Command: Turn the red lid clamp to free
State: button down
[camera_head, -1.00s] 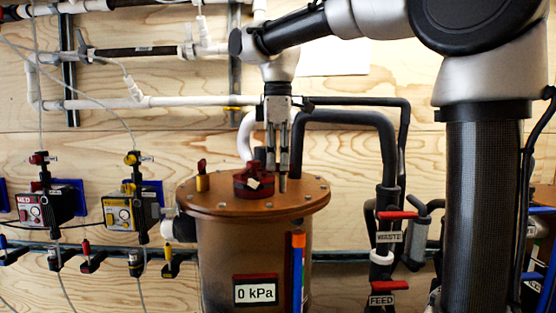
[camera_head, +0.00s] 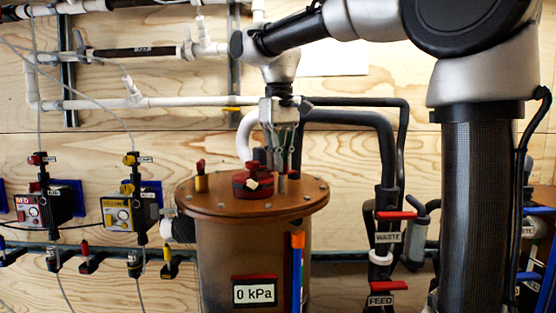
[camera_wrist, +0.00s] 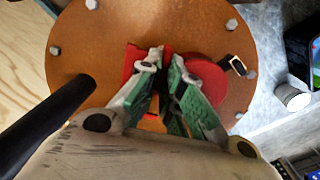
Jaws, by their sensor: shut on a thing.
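The red lid clamp (camera_head: 246,190) sits on top of the brown round lid (camera_head: 215,207) of a tank. My gripper (camera_head: 279,168) points down over the clamp from above, its fingers low by the clamp's right side. In the wrist view my gripper (camera_wrist: 163,72) has its green-padded fingers close together and shut on the clamp. Red of the clamp (camera_wrist: 205,78) shows on both sides of the fingers. The fingers hide the held part, so I cannot read the clamp's exact angle.
A small red-and-yellow valve (camera_head: 201,178) stands on the lid's left. A thick black pipe (camera_head: 350,117) bends close behind my gripper. A 0 kPa display (camera_head: 255,291) is on the tank front. Red-handled waste (camera_head: 396,215) and feed valves (camera_head: 388,286) stand at right.

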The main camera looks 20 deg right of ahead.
jog(key=m, duration=0.4)
jog(key=shift+d+m, duration=0.25)
jog(key=shift+m, duration=0.05)
jog(key=shift+d+m, duration=0.1)
jog(key=shift+m, duration=1.6)
jog(key=c, duration=1.6)
grip_release()
jog(key=shift+r, duration=0.1)
notch_tip(320, 180, up, 12)
